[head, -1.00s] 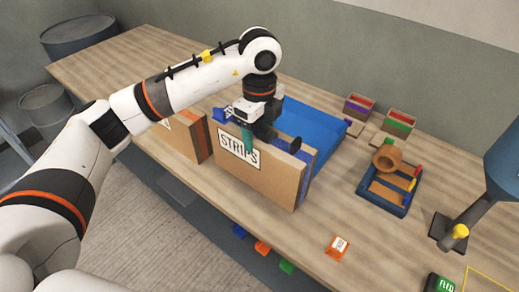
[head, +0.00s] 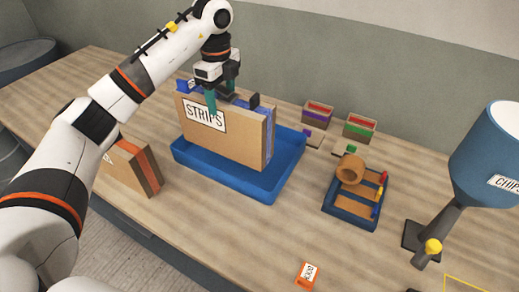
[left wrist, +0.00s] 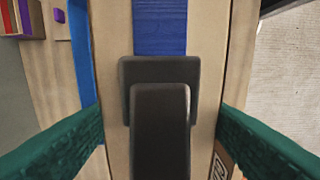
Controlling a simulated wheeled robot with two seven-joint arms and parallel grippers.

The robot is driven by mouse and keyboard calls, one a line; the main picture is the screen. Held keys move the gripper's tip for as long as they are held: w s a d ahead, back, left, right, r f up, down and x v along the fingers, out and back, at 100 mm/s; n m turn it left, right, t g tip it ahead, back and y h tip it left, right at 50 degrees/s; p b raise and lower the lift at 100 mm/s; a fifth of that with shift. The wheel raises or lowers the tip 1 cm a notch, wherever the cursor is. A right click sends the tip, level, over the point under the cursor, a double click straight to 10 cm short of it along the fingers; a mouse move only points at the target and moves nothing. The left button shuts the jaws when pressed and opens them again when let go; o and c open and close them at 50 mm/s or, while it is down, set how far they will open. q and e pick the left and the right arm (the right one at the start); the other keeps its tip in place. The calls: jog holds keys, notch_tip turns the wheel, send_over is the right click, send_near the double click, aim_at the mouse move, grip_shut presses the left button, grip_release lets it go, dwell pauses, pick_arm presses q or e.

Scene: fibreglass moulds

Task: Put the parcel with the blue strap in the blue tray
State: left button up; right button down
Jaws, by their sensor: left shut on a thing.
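The parcel with the blue strap (head: 235,139) is a tall brown box with a white STRIPS label, upright in the head view. My left gripper (head: 222,94) is shut on it from above, one teal finger on the label side. In the left wrist view the blue strap (left wrist: 160,28) runs along the parcel's top between the two teal fingers, partly covered by a dark piece. The blue tray (head: 225,183) lies on the bench under the parcel. The parcel stands over the tray's inside; I cannot tell whether its bottom touches the tray floor. My right gripper is out of view.
A parcel with an orange strap (head: 133,168) stands at the left front. Two small bins (head: 318,115) are behind the tray. A small blue holder with a brown ring (head: 350,168) and a blue CHIPS hopper (head: 490,160) stand to the right. An orange box (head: 306,275) lies in front.

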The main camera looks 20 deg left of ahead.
pick_arm(q)
jog(key=shift+w+a+r, duration=0.1)
jog(key=shift+w+a, duration=0.15)
jog(key=shift+w, duration=0.2)
jog(key=shift+w+f, duration=0.15)
jog(key=shift+f, duration=0.05)
notch_tip(320, 180, down, 9)
jog(key=p, duration=0.2)
jog(key=shift+f+p, duration=0.1)
jog(key=shift+p, duration=0.2)
jog(key=shift+f, duration=0.15)
jog(key=shift+f, duration=0.1)
jog(key=o, duration=1.8)
jog(key=shift+o, duration=0.2)
